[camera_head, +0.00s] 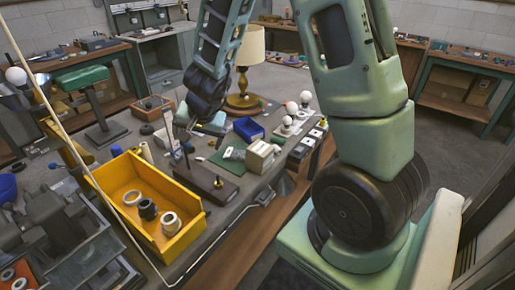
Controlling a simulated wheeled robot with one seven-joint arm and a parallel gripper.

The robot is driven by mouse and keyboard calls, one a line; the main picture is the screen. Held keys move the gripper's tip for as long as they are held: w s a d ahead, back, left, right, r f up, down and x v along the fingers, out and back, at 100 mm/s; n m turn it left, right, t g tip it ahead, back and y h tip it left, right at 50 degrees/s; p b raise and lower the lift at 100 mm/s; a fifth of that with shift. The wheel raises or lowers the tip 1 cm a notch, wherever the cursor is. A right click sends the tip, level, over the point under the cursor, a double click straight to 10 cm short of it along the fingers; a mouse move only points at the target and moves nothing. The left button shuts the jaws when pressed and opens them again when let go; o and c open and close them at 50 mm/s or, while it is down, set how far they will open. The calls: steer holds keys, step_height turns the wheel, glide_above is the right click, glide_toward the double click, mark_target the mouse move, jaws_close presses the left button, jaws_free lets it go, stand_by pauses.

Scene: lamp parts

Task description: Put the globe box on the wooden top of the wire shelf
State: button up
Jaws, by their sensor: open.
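My arm reaches over the workbench (226,205) from the right, and its dark wrist hangs above the bench's middle. My gripper (182,138) is below the wrist, small and partly hidden by it; it is open, and I see nothing held in it. A small cream carton (260,155) stands on the bench to the right of the gripper. It could be the globe box, but no label is readable. A blue box (248,129) stands just behind it. I cannot make out a wire shelf with a wooden top in this view.
A yellow bin (122,178) with several rolls stands left of the gripper. A brown board with a thin upright (214,183) lies in front of it. A shaded lamp (249,48) and several bulbs (292,108) stand behind and to the right. Benches line the back wall.

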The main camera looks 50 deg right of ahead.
steer(key=d+m+g+h, duration=0.1)
steer(key=d+m+h, duration=0.15)
steer(key=d, duration=0.45)
steer(key=m+g+h+p, duration=0.1)
steer(key=m+g+p, duration=0.1)
steer(key=m, duration=0.2)
glide_toward(259, 148)
steer(key=shift+g, duration=0.4)
steer(key=b+x, duration=0.4)
steer(key=x, duration=0.1)
steer(key=b+x, duration=0.2)
steer(key=x, duration=0.1)
steer(key=shift+w+f, duration=0.25)
steer(key=shift+w, duration=0.1)
steer(key=shift+b+x, duration=1.35)
steer(key=shift+x, duration=1.5)
steer(key=shift+s, duration=0.1)
steer(key=shift+c, duration=0.3)
steer(key=shift+r, duration=0.1)
steer(key=c, duration=1.3)
